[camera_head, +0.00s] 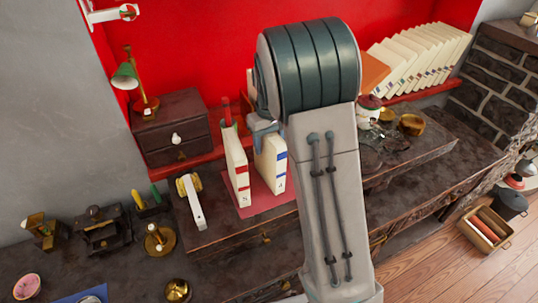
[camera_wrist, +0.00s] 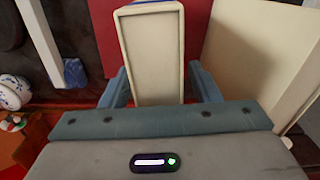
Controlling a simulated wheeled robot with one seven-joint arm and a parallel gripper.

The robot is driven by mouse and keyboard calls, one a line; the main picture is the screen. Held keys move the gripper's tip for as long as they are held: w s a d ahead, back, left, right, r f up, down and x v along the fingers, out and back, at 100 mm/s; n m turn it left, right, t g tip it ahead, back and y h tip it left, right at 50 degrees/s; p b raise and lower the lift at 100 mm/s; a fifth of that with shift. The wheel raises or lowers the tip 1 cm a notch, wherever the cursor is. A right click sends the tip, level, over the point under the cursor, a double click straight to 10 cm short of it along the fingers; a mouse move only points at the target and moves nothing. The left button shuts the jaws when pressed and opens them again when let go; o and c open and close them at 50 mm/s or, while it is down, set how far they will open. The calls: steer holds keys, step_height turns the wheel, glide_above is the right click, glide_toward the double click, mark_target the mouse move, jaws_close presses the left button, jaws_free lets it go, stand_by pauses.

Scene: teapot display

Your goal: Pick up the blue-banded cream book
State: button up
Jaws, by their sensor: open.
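The blue-banded cream book (camera_head: 270,168) stands upright on a red base, partly behind my arm in the head view. In the wrist view its cream end (camera_wrist: 160,45) rises between my two fingers, with blue at the edges. My gripper (camera_wrist: 160,72) is open, one finger on each side of the book; I cannot tell whether either finger touches it. In the head view my gripper (camera_head: 263,126) is at the book's top, mostly hidden by my arm.
A red-banded cream book (camera_head: 237,170) stands close to the left; a cream book face (camera_wrist: 250,45) is near my right finger in the wrist view. A dark drawer box (camera_head: 172,128) with a green lamp (camera_head: 125,76) is left. A row of cream books (camera_head: 420,52) is on the right shelf.

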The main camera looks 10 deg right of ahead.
steer(key=shift+f, duration=0.55)
jaws_close()
steer(key=shift+r, duration=0.1)
